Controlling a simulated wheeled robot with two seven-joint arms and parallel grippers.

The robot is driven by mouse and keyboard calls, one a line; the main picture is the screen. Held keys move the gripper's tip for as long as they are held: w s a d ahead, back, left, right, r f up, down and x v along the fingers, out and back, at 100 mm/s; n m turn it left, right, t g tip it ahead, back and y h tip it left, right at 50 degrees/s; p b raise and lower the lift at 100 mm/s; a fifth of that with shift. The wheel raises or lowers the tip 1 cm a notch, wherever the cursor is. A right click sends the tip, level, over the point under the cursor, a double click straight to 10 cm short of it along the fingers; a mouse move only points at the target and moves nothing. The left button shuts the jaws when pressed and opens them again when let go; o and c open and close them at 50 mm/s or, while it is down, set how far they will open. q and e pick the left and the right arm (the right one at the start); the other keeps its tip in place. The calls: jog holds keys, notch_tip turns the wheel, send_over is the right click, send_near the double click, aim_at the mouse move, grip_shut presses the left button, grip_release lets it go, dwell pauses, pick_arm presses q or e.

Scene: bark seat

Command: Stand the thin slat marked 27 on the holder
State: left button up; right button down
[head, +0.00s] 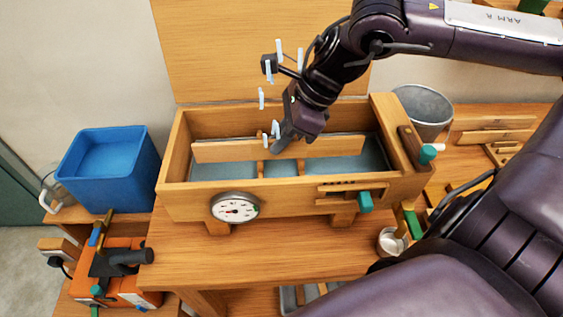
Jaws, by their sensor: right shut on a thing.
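A long thin slat (220,151) stands on its long edge inside an open wooden box (190,197), running left to right. No number is legible on it, so I cannot tell whether it is 27. My right gripper (277,141) reaches down into the box and is shut on the slat near its middle. Small wooden uprights (300,167), which look like the holder, show below the slat. I cannot tell whether the slat rests in them or hangs just above. My left gripper is not in view.
The box has a round gauge (235,208) in front and a raised wooden lid (220,50) behind. A blue bin (108,167) stands left, a grey bucket (424,108) right. More slats (492,136) lie at the right. The bench front (270,245) is clear.

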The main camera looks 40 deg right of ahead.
jog(key=shift+r+p, duration=2.1)
jog(key=shift+r, duration=1.45)
jog(key=shift+f, duration=0.1)
notch_tip(320, 180, down, 8)
jog(key=b, duration=0.5)
jog(key=shift+r, duration=0.2)
